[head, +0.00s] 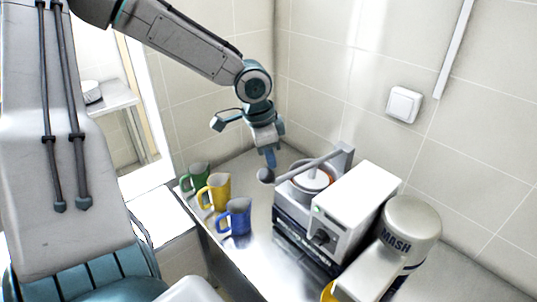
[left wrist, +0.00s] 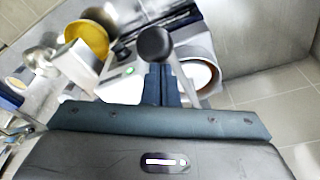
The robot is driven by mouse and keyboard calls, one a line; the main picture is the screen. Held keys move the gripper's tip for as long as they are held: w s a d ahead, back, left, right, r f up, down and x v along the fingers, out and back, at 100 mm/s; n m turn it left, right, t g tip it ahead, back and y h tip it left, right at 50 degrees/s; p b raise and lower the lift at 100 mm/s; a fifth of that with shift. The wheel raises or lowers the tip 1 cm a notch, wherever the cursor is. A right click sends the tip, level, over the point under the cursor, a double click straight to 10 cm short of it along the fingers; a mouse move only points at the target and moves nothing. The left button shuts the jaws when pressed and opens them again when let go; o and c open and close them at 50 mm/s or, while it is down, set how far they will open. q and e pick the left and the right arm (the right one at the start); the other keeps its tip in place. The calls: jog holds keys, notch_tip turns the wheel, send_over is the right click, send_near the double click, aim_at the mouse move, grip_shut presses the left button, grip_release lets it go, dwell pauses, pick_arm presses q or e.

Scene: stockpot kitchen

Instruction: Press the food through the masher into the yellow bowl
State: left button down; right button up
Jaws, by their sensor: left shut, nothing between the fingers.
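My left gripper (head: 270,158) points down with its fingers shut and empty, just above the dark ball knob (head: 265,175) of a grey lever. In the left wrist view the shut fingers (left wrist: 162,85) are close to the knob (left wrist: 154,43); I cannot tell if they touch. The lever reaches over a white round pot-like part (head: 310,180). The masher (head: 412,225), a silver machine lettered "MASH", stands at the right. Only a sliver of the yellow bowl (head: 327,291) shows below it; the bowl is plainer in the left wrist view (left wrist: 85,38). Food is not discernible. My right gripper is not in view.
A white box with a switch (head: 355,205) stands between the lever machine and the masher. Green (head: 196,178), yellow (head: 218,191) and blue (head: 235,216) mugs stand along the counter's left edge. Tiled walls (head: 330,60) close off the back and right.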

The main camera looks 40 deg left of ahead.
aim_at(270, 176)
pick_arm(q)
jog(key=shift+f+b, duration=1.05)
jog(key=shift+f, duration=1.8)
dwell(5.2)
